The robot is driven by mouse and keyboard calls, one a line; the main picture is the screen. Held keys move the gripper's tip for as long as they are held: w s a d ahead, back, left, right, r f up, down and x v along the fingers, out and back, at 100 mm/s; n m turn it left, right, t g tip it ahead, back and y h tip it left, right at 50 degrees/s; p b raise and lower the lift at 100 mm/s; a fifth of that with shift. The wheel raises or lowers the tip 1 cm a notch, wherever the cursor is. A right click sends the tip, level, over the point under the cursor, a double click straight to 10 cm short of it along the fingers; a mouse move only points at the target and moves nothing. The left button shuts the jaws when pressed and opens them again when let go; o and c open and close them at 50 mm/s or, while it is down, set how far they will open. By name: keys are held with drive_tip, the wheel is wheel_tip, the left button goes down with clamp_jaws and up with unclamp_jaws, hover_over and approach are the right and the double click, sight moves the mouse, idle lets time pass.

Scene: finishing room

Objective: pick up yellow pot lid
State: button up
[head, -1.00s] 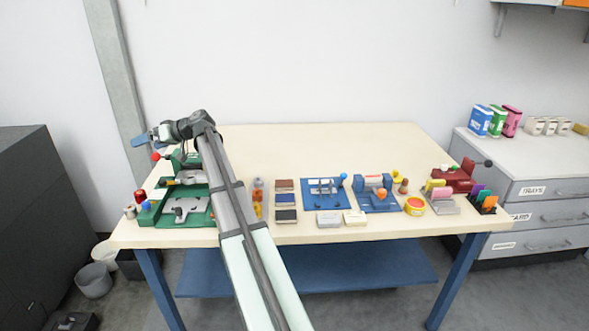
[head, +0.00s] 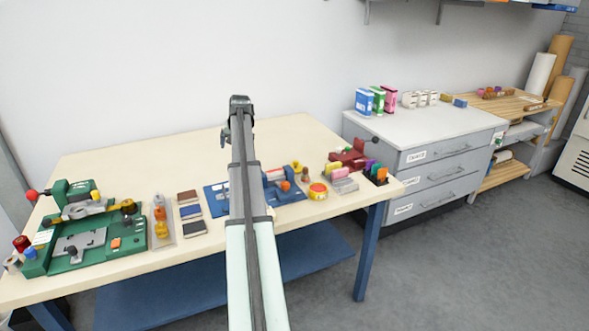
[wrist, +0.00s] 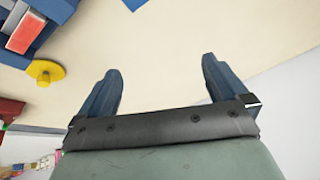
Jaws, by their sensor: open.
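A small round yellow pot with a red top (head: 317,190) stands near the table's front edge, right of the blue clamp fixture. I cannot make out a separate lid on it. A yellow disc-like piece (head: 296,166) sits behind the blue clamp fixture; a yellow disc with a small knob, probably the same piece, shows at the left of the wrist view (wrist: 45,72). I cannot tell whether it is a lid or part of the fixture. My gripper (wrist: 160,70) is open and empty above the table; in the head view my arm mostly hides it.
The blue clamp fixture (head: 285,191) is partly behind my arm. A green fixture (head: 80,243) and sanding blocks (head: 190,212) lie to the left. A red vise (head: 350,157) and a card holder (head: 377,176) stand to the right. The table's back (head: 150,155) is clear.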

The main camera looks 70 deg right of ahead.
sight(295, 161)
drive_tip(key=s+d+m+g+h, duration=0.1)
drive_tip(key=s+d+m+g, duration=0.1)
drive_tip(key=s+d, duration=0.5)
drive_tip(key=s+d+m+g, duration=0.2)
drive_tip(key=s+d+m, duration=0.1)
drive_tip(key=s, duration=0.9)
drive_tip(key=x, duration=0.9)
drive_tip(key=w+x, duration=0.1)
drive_tip(key=x, duration=0.4)
drive_tip(key=shift+d+r, duration=0.15)
drive_tip(key=shift+d, duration=0.05)
drive_tip(key=shift+c, duration=0.2)
drive_tip(key=c, duration=1)
drive_tip(key=shift+o, duration=0.2)
